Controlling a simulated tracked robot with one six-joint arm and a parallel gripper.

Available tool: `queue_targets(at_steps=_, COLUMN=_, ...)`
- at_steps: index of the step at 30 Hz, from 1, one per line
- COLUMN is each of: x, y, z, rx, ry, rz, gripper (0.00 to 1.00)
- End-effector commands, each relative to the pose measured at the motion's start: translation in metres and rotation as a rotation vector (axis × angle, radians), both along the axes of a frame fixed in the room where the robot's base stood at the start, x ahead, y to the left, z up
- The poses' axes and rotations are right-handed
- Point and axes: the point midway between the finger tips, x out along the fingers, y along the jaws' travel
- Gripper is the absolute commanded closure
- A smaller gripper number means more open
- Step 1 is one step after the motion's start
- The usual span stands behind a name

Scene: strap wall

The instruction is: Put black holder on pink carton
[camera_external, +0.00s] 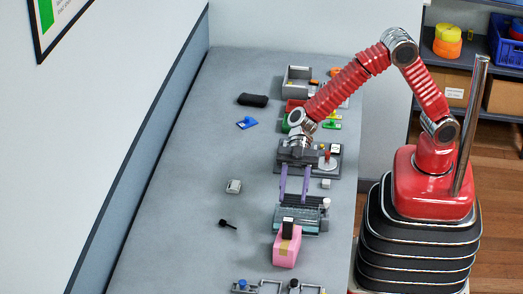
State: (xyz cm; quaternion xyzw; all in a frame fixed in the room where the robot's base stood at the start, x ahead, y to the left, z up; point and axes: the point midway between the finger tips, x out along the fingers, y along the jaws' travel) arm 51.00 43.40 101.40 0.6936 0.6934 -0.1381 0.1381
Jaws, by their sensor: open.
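The pink carton (285,252) stands near the front of the grey table, with a tan strip down its side. A small upright black piece, which looks like the black holder (288,228), appears to stand on top of it. From this angle the contact between them is hard to make out. My gripper (292,199) has two long purple fingers pointing down. They are apart with nothing visible between them. It is behind the carton and the black piece, clear of both, over or near the back of a teal-grey tray.
The teal-grey tray (290,221) lies just behind the carton. A dark board (327,170) with small items is beneath my wrist. A black pouch (252,100), a blue piece (247,123), a grey block (234,186) and a small black tool (228,224) lie left. The table's left side is mostly free.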

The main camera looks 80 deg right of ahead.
Motion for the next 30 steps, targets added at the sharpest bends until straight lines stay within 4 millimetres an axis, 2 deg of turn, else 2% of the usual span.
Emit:
queue_targets(at_steps=13, x=0.001, y=0.0, z=0.001, rx=0.0, ry=-0.003, rz=-0.004, gripper=0.58)
queue_targets(at_steps=17, x=0.012, y=-0.007, z=0.011, rx=0.003, ry=-0.032, rz=-0.055, gripper=0.58)
queue_targets(at_steps=20, x=0.031, y=-0.021, z=0.029, rx=0.003, ry=-0.081, rz=-0.145, gripper=0.58)
queue_targets(at_steps=23, x=0.054, y=-0.043, z=0.052, rx=-0.002, ry=-0.143, rz=-0.274, gripper=0.58)
queue_targets(at_steps=27, x=0.085, y=-0.089, z=0.087, rx=-0.025, ry=-0.221, rz=-0.479, gripper=0.58)
queue_targets(at_steps=30, x=0.099, y=-0.127, z=0.108, rx=-0.049, ry=-0.258, rz=-0.623, gripper=0.58)
